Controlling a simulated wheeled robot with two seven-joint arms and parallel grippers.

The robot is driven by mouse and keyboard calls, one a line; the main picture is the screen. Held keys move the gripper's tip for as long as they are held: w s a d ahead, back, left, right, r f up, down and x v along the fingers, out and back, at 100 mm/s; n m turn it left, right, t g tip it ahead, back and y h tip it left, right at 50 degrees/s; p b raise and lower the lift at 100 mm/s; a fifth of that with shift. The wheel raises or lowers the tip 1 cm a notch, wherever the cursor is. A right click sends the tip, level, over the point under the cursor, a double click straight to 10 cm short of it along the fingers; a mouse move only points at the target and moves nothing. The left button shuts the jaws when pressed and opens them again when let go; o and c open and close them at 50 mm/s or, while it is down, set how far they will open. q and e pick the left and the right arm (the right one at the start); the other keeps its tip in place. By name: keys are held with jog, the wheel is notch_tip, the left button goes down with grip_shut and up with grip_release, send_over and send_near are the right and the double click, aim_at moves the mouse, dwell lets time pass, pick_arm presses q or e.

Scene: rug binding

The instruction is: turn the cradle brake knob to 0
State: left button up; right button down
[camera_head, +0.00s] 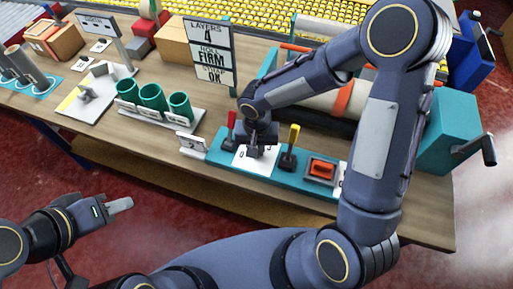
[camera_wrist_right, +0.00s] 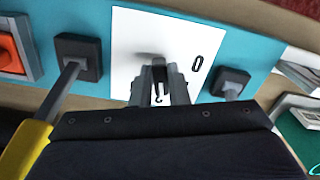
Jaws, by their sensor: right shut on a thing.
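The cradle brake knob (camera_wrist_right: 150,57) is on a white plate (camera_wrist_right: 133,27) set in the teal control panel (camera_wrist_right: 245,45). My right gripper (camera_wrist_right: 160,78) is over the plate with its narrow fingers shut on the knob, which they mostly hide. The printed 0 (camera_wrist_right: 197,63) shows right of the fingers in the right wrist view. I cannot tell where the knob points. In the head view the right gripper (camera_head: 258,143) covers the knob, and part of the white plate (camera_head: 240,161) shows. My left gripper (camera_head: 118,205) hangs off the bench at lower left, away from the panel.
A red-handled lever (camera_head: 231,124) and a yellow-handled lever (camera_head: 292,140) flank the plate closely. An orange rocker switch (camera_head: 321,168) is farther right. Green cups (camera_head: 152,97) stand left. A sign (camera_head: 211,53) reads layers 4, roll firm. A teal crank housing (camera_head: 450,125) stands at the right.

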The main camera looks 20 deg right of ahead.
jog(key=n+b, duration=0.1)
jog(key=n, duration=0.3)
jog(key=shift+d, duration=0.1)
jog(key=n+b, duration=0.1)
jog(key=n, duration=0.4)
jog(key=shift+d, duration=0.15)
jog(key=n, duration=0.4)
jog(key=shift+w+n, duration=0.15)
jog(key=shift+n, duration=0.15)
jog(key=n, duration=0.4)
jog(key=shift+w+d+n, duration=0.1)
jog(key=shift+n, duration=0.6)
jog(key=c, duration=1.4)
grip_release()
notch_tip(320, 180, up, 8)
jog(key=shift+f+p, duration=0.1)
jog(key=shift+p, duration=0.2)
